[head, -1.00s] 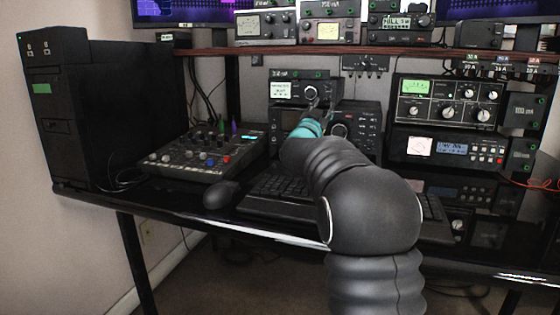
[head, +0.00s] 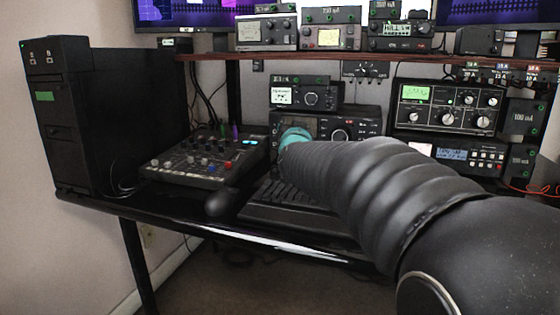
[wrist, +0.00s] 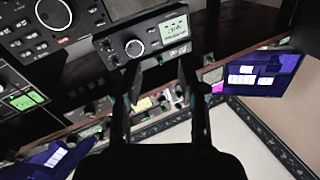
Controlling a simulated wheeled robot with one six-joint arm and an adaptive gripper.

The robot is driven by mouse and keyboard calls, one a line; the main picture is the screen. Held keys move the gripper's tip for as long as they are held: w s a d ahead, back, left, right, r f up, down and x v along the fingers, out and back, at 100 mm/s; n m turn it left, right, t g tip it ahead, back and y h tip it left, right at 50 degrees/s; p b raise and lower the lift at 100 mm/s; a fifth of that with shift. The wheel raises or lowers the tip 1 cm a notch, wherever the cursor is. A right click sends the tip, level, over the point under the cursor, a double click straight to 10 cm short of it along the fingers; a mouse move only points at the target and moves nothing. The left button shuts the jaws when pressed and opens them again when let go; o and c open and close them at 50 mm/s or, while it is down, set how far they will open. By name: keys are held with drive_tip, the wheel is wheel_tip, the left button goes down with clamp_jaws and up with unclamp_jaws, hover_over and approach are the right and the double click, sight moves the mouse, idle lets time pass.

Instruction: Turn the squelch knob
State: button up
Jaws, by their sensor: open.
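No label reading squelch is legible, so I cannot tell which knob it is. The small upper radio (head: 283,96) has a round knob (head: 311,98) right of its lit screen. The larger radio below (head: 365,121) has a large dial (head: 339,135). In the wrist view, which is turned over, the small radio's knob (wrist: 135,48) is just beyond the left fingertip, with a visible gap below it. My gripper (wrist: 158,75) is open, with nothing between its fingers. In the head view the fingers are hidden; only the teal wrist band shows, in front of the larger radio's left part.
A mixer (head: 200,157) and a black computer tower (head: 105,120) stand left. A mouse (head: 221,203) and keyboard (head: 290,215) lie at the front. More radios (head: 447,107) stand right. A wooden shelf (head: 400,51) with equipment runs above.

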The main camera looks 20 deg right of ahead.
drive_tip(key=s+a+f+n+g+y, duration=0.1)
drive_tip(key=s+a, duration=0.1)
drive_tip(key=s, duration=0.1)
drive_tip(key=s+a+f+n+g+y+p, duration=0.1)
drive_tip(key=s+a+f+y, duration=0.1)
drive_tip(key=s, duration=0.2)
drive_tip(key=s+a+f+n+g+y+p, duration=0.1)
drive_tip(key=s+a, duration=0.1)
drive_tip(key=s, duration=0.1)
drive_tip(key=shift+s+a+f+g+y, duration=0.2)
drive_tip(key=shift+s+f+g+y, duration=0.1)
drive_tip(key=shift+s, duration=0.1)
drive_tip(key=shift+s+a+f+n+g, duration=0.15)
drive_tip(key=shift+s+f+n+g, duration=0.2)
drive_tip(key=shift+s, duration=0.2)
